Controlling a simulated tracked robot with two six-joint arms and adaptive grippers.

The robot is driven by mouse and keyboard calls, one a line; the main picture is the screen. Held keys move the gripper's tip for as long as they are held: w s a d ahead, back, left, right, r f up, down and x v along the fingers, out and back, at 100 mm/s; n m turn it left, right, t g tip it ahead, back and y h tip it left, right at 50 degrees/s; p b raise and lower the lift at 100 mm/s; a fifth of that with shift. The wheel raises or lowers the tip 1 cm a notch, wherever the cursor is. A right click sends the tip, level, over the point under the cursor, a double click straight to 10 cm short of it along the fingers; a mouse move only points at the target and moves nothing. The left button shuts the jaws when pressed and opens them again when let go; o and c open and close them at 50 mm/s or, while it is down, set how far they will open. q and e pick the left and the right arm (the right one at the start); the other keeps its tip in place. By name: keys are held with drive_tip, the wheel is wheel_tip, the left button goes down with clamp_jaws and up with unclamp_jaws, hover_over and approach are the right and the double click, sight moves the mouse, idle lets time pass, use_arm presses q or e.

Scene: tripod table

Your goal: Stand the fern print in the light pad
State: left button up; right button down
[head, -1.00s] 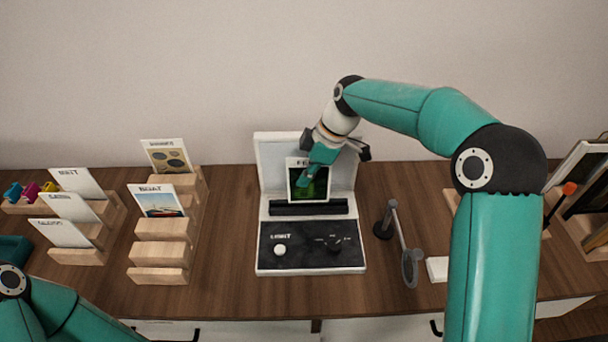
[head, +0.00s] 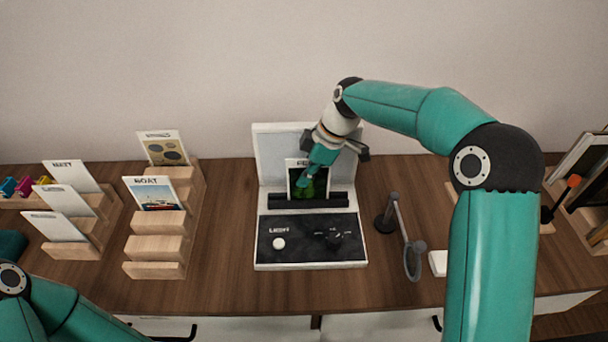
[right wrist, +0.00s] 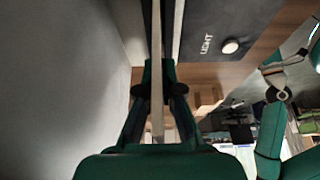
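The fern print (head: 295,178) is a dark card with a green picture and a white title strip. It stands upright at the black slotted bar (head: 336,202) of the white light pad (head: 262,228), in front of the pale raised back. Its lower edge meets the bar; I cannot tell how deep it sits. My right gripper (head: 311,182) covers part of the print. In the right wrist view the fingers (right wrist: 158,88) are shut on the print, seen edge-on (right wrist: 157,40). Part of my left arm shows at lower left in the head view; its gripper is unclear at the right wrist view's edge.
Wooden stepped racks with cards stand at left, including a boat card (head: 154,194). A magnifier-like stand (head: 399,230) and small white block (head: 438,263) lie right of the pad. Frames (head: 580,165) stand at far right. Wooden tabletop (head: 225,270) is clear left of the pad.

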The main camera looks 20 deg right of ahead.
sight(305, 159)
drive_tip(key=c, duration=1.2)
unclamp_jaws()
drive_tip(key=shift+c, duration=0.2)
drive_tip(key=shift+r, duration=0.2)
drive_tip(key=shift+r+p, duration=3.4)
drive_tip(key=shift+r, duration=0.95)
